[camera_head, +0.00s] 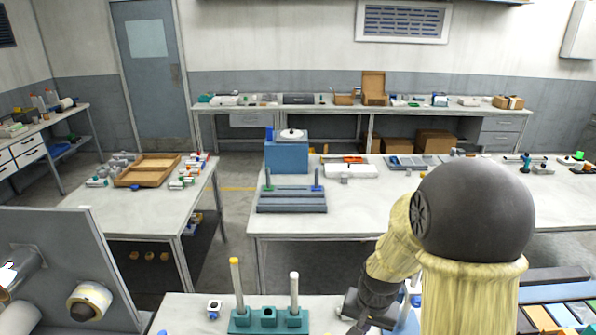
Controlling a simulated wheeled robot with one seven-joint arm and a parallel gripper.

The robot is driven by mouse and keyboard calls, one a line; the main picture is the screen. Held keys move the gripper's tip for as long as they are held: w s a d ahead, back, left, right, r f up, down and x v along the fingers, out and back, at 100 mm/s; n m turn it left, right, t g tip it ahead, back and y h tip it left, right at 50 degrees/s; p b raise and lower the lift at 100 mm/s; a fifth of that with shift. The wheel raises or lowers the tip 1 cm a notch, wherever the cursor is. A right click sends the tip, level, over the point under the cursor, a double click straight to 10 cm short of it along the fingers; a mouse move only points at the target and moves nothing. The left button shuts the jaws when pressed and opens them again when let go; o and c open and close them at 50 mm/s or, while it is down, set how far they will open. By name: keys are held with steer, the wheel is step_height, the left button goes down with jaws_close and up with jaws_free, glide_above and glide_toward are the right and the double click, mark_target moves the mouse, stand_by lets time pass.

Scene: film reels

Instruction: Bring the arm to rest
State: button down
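My arm rises at the front right, a dark rounded joint above pale yellow, streaked links that hide part of the front bench and the table behind. It bends down to the left, where my gripper (362,308) is a dark shape low over the front bench, partly cut off by the bottom edge. Its fingers are too small and dark to tell open from shut, and I cannot see anything held in it. It is just right of a teal stand (268,319) with two upright pegs, one yellow-tipped and one white.
A grey panel with reels (85,302) stands at the front left. A small white-and-blue block (214,307) sits beside the stand. The middle table (300,222) carries a grey stepped rack (292,200) and a blue box (287,157). A coloured tray (560,312) lies front right.

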steer(key=s+r+n+t+b, duration=0.1)
steer(key=s+r+n, duration=0.3)
steer(key=s, duration=0.4)
steer(key=shift+s+d+b, duration=0.2)
steer(key=shift+s+b, duration=0.1)
steer(key=shift+b, duration=0.05)
steer(key=shift+r, duration=0.1)
stand_by(0.5)
